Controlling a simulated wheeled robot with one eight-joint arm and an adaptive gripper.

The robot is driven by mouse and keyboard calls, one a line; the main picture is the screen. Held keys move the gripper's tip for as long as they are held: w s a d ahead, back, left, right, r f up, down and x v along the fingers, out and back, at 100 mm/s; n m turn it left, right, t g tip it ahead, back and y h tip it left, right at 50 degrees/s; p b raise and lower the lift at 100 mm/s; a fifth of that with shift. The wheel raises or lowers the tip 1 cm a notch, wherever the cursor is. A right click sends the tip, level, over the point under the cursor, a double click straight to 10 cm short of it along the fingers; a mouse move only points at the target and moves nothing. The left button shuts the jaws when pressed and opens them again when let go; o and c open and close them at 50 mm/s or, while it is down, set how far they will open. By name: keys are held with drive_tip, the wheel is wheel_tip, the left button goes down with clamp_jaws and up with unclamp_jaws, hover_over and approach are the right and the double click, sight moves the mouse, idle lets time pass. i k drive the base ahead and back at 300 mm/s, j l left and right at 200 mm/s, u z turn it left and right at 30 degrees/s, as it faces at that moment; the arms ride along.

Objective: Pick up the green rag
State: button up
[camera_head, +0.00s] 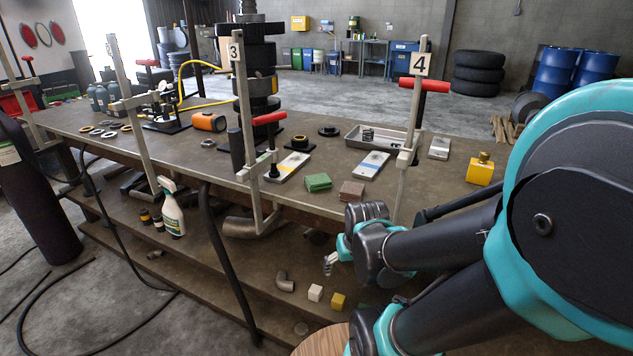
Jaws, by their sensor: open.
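The green rag (318,182) lies folded on the workbench near its front edge, between the clamp marked 3 and the clamp marked 4. A brown folded rag (351,193) lies just to its right, close beside it. My gripper (330,263) is at the end of my teal and black arm, in front of the bench edge and lower in the picture than the green rag. It is apart from the rag, open, and I see nothing held in it. Its fingers look small and are partly hidden by my arm.
The clamp marked 3 (244,130) and the clamp marked 4 (413,120) rise at the bench (230,165) edge on either side of the rags. A spray bottle (171,210) stands on the lower shelf.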

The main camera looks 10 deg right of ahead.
sight(315, 183)
drive_tip(key=k+l+u, duration=0.1)
drive_tip(key=u, duration=0.7)
drive_tip(key=k+j+z, duration=0.15)
drive_tip(key=z, duration=0.25)
drive_tip(key=k+j+z, duration=0.1)
drive_tip(key=z, duration=0.3)
drive_tip(key=k+l, duration=0.05)
drive_tip(key=k, duration=0.05)
